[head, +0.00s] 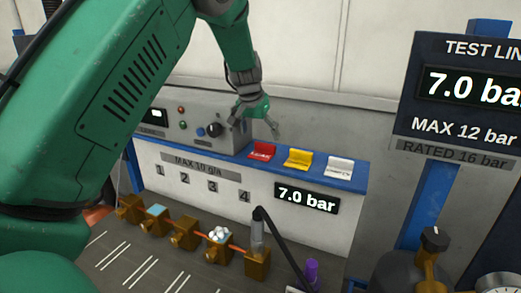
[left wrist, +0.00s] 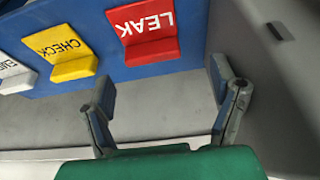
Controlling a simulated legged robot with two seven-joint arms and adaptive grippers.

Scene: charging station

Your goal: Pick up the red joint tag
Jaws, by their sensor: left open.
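The red joint tag (head: 262,151) sits on the blue top of the station, at the left end of a row of tags. In the left wrist view the red tag (left wrist: 147,32) reads LEAK and lies ahead of the fingers, between their lines. My left gripper (head: 257,129) is open and empty above and near the red tag, apart from it. The left wrist view shows its two spread fingers (left wrist: 163,95) with nothing between them. My right gripper does not show.
A yellow CHECK tag (head: 298,158) and a white tag (head: 339,167) stand right of the red one. A grey control box (head: 191,122) stands close on the left. Brass valves (head: 182,234) line the lower front. A pressure sign (head: 468,95) is at right.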

